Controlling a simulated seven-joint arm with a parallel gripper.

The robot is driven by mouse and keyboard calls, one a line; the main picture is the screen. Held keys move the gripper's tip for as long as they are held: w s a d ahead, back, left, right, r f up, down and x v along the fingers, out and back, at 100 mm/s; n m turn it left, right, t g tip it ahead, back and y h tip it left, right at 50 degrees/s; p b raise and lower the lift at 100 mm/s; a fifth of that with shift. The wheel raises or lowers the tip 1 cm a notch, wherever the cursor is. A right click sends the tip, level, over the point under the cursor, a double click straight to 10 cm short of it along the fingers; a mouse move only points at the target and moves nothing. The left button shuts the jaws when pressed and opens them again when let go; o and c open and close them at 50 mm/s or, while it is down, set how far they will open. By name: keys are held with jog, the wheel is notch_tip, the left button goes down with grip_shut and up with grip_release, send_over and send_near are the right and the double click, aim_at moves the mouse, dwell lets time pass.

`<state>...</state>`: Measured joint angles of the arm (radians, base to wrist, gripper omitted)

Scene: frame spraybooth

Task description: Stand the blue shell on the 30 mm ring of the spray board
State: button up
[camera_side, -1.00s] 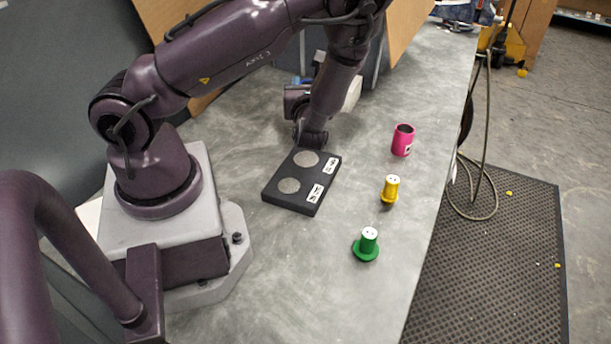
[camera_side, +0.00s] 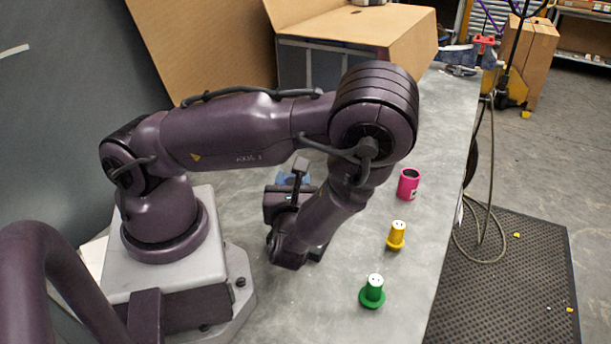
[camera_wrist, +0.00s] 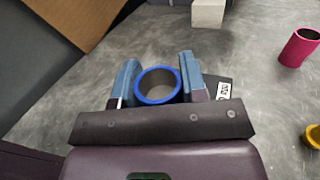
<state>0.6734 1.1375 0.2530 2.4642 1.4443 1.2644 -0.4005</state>
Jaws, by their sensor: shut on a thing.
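The blue shell (camera_wrist: 158,101) is an open tube with a bright blue rim, seen from above in the wrist view. My gripper (camera_wrist: 158,77) is shut on it, with a blue finger on either side. The black spray board (camera_wrist: 213,84) shows only partly in the wrist view, behind the right finger, with a white label. Its rings are hidden. I cannot tell how high the shell is above the board.
A pink shell (camera_side: 408,185), a yellow flanged piece (camera_side: 396,236) and a green flanged piece (camera_side: 372,292) stand along the right of the grey table (camera_side: 345,315). A cardboard box (camera_side: 355,25) stands at the back. A white block (camera_wrist: 208,13) shows in the wrist view.

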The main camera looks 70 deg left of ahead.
jog(key=shift+f, duration=2)
jog(key=shift+f, duration=0.9)
jog(key=o, duration=1.1)
jog(key=shift+c, duration=0.2)
jog(key=v, duration=1.2)
jog(key=shift+d, duration=0.35)
jog(key=shift+s+d, duration=0.1)
